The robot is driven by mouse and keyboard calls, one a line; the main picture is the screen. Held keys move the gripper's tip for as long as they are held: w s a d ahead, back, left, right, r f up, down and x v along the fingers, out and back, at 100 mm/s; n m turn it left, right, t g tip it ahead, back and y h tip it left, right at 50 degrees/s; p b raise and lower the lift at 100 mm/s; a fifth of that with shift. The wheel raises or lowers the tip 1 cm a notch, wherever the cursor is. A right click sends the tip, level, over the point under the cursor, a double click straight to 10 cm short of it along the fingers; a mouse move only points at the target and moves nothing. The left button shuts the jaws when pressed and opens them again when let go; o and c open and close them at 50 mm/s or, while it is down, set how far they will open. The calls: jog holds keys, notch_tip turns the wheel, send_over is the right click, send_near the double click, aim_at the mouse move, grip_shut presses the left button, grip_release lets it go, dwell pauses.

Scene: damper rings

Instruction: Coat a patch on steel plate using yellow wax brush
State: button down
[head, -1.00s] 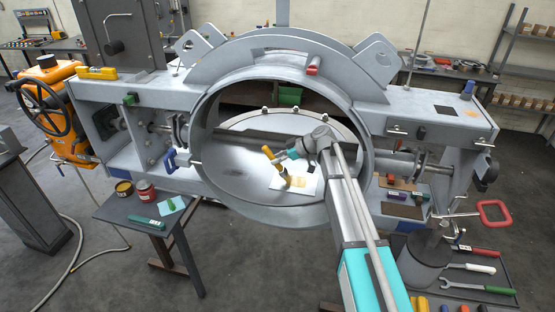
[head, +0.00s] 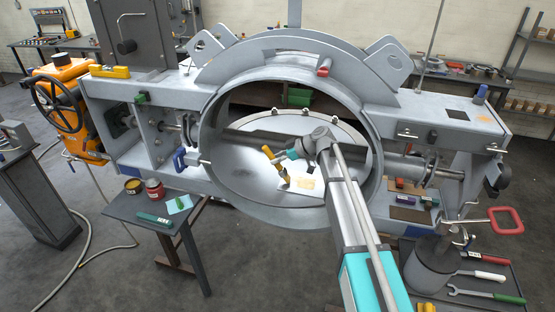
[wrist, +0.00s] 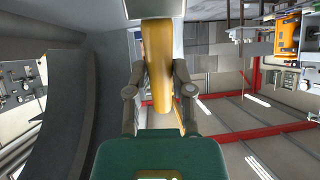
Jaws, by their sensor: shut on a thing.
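My gripper (head: 278,158) reaches into the big grey ring and is shut on the yellow wax brush (head: 267,152). In the wrist view the brush's yellow handle (wrist: 160,70) stands between the two fingers (wrist: 159,88). In the head view, the brush's lower part (head: 286,179) shows below the gripper, over the left side of a pale plate (head: 313,194). A yellowish patch (head: 306,183) lies on that plate, just right of the brush. I cannot tell whether the brush tip touches the plate.
A tool tray with wrenches (head: 485,294) stands at lower right.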

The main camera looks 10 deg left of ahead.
jog(key=shift+r+p, duration=3)
jog(key=shift+r, duration=0.05)
jog(key=shift+r+p, duration=1.5)
jog(key=p+v, duration=0.2)
jog(key=v, duration=0.1)
jog(key=s+p+v, duration=0.1)
jog(key=v, duration=0.1)
jog(key=shift+d+r, duration=0.1)
jog(key=shift+d, duration=0.05)
jog(key=shift+f, duration=0.2)
jog(key=b, duration=0.5)
send_near(268, 148)
jog(key=shift+s+a+f, duration=0.2)
jog(key=shift+s+f, duration=0.1)
jog(key=shift+f, duration=0.35)
jog(key=shift+s+a+f, duration=0.25)
jog(key=shift+f, duration=0.4)
